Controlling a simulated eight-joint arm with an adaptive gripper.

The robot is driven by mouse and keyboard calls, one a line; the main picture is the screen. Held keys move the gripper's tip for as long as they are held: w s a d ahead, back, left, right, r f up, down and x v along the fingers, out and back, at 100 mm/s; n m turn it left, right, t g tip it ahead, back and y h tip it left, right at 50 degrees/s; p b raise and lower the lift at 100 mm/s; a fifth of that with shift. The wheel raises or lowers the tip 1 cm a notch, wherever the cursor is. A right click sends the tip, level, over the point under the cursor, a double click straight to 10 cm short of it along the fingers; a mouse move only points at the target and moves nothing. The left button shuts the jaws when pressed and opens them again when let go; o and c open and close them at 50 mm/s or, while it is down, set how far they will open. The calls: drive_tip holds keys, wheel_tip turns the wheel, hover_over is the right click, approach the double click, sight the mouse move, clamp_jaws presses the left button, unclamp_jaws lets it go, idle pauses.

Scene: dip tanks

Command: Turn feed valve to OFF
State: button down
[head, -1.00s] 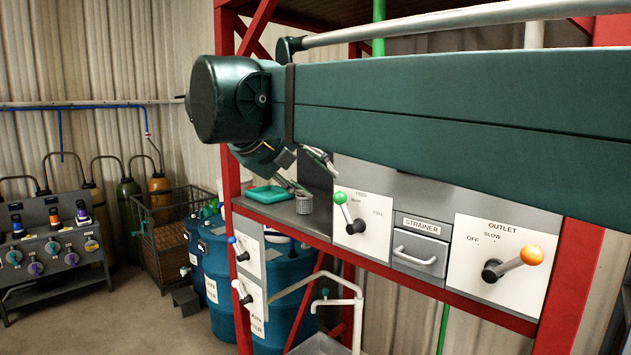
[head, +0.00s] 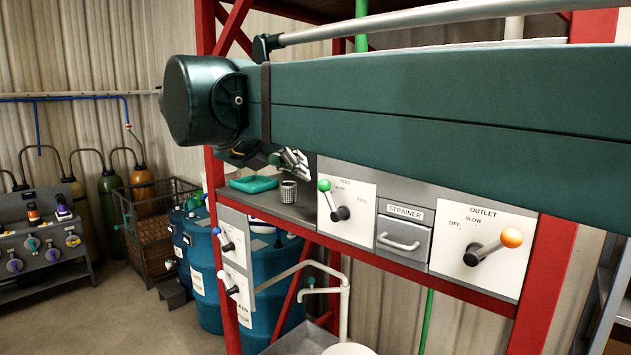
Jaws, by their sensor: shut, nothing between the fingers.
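The feed valve is a lever with a green knob (head: 324,185) on a white panel marked FEED (head: 358,225). Its dark pivot (head: 340,213) is at the panel's middle. The lever points up and slightly left, near small print. FULL is printed to its right; I cannot read an OFF mark. My gripper (head: 297,163) is shut and empty, up and left of the green knob and apart from it. My dark green arm crosses above the panel and hides part of the gripper.
A strainer drawer (head: 402,237) and an outlet valve with an orange knob (head: 512,238) are to the right. A grey cup (head: 288,192) and teal tray (head: 253,184) stand on the shelf left of the feed panel. Red posts frame the rack; blue drums (head: 268,285) stand below.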

drive_tip(key=s+n+t+h+b, duration=0.1)
drive_tip(key=n, duration=0.5)
drive_tip(key=s+d+n+t+h+b, duration=0.1)
drive_tip(key=s+n+h, duration=0.1)
drive_tip(key=n, duration=0.4)
drive_tip(key=s+d+f+n+t+h+b, duration=0.1)
drive_tip(key=s+n+b, duration=0.1)
drive_tip(key=n, duration=0.5)
drive_tip(key=shift+f+h, duration=0.1)
drive_tip(key=shift+h, duration=0.2)
idle(1.3)
drive_tip(key=shift+w+d, duration=0.1)
drive_tip(key=shift+w, duration=0.05)
idle(0.4)
